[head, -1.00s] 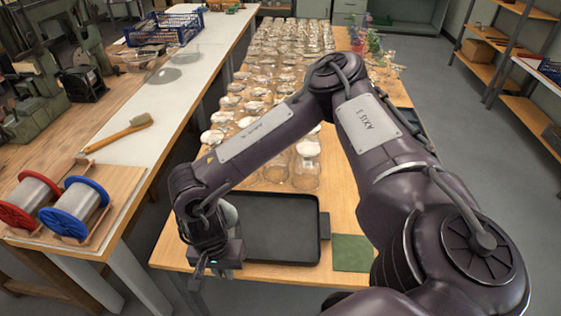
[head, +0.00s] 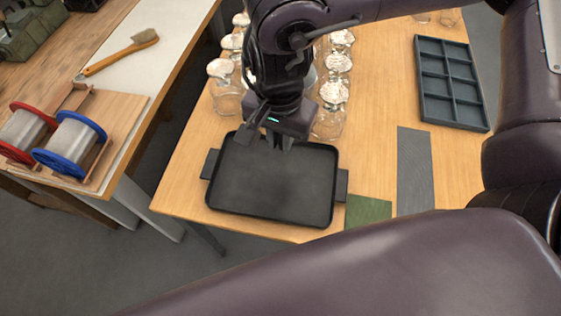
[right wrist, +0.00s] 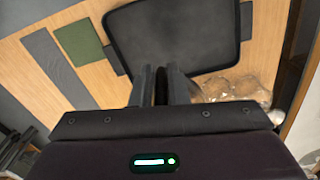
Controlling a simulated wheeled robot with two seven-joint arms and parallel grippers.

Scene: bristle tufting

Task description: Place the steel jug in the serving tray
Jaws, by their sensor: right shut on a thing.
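The serving tray (head: 270,205) is black and rectangular with side handles, and lies empty at the near end of the wooden table. My right gripper (head: 279,143) is over its back edge, fingers pointing down toward it. In the right wrist view the fingers (right wrist: 161,82) are shut on a thin dark thing, mostly hidden between them. I cannot make out what it is. The tray (right wrist: 180,38) lies beyond the fingertips there. I cannot make out the steel jug in any view. My left gripper is not in view.
Right of the tray lie a green mat (head: 368,211) and a grey strip (head: 414,170). A compartment tray (head: 452,85) is farther back. Wire spools (head: 70,143) are on the left bench.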

